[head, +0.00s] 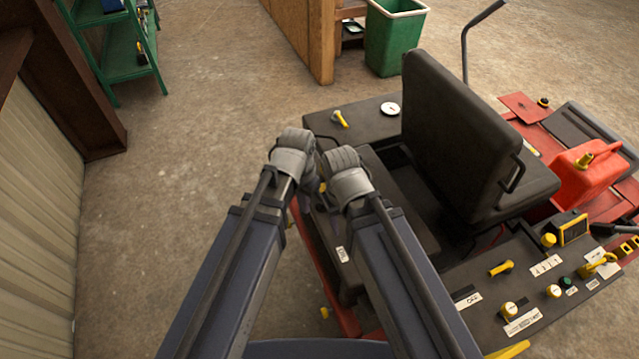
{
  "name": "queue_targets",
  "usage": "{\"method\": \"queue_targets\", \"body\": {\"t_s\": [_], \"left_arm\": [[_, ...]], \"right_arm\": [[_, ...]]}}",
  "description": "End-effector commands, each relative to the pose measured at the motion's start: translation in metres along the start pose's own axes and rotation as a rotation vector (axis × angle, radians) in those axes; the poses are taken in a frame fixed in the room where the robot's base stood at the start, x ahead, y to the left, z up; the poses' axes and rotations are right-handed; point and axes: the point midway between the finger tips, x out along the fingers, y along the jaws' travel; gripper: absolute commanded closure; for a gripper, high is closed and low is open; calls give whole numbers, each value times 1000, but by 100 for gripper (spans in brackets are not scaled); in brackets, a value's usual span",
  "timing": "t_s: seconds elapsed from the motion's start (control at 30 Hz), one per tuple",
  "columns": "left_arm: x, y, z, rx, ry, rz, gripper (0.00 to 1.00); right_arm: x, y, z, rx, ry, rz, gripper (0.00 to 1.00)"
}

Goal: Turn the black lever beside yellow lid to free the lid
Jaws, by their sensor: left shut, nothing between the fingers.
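My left gripper (293,142) and my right gripper (341,160) are side by side over the near left part of a red and black ride-on machine. The left one is shut and empty. The right one's fingers are turned away, so its opening is hidden. A small yellow part (322,187) shows between the two grippers, mostly covered; I cannot tell whether it is the yellow lid. I cannot make out the black lever; the grippers and arms cover that area. A yellow handle (340,118) sits on the black left fender beyond the grippers.
The black seat (462,135) stands right of the grippers. A red fuel can (585,180) and a control panel (480,290) with yellow knobs are farther right. A green bin (394,40) and green shelf (118,50) stand behind. The floor at left is clear.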

Motion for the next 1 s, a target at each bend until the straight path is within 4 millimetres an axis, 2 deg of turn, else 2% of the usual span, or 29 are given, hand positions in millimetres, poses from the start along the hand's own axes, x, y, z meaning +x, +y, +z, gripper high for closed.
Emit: {"method": "queue_targets", "body": {"t_s": [0.03,0.1,0.2,0.33,0.5,1.0], "left_arm": [[13,-16,-31,77,38,29,100],[19,-30,-58,195,95,61,100],[25,-50,-90,344,178,87,100],[28,-71,-120,489,265,94,100],[28,-84,-135,577,319,89,100],[31,-83,-136,587,323,88,100]], "right_arm": [[13,-1,-1,0,0,0,50],[21,-2,-1,0,0,0,50],[30,-3,-2,0,0,0,50],[37,-4,-2,0,0,0,50],[40,-4,-2,0,0,0,50],[44,-4,-3,0,0,0,50]]}}
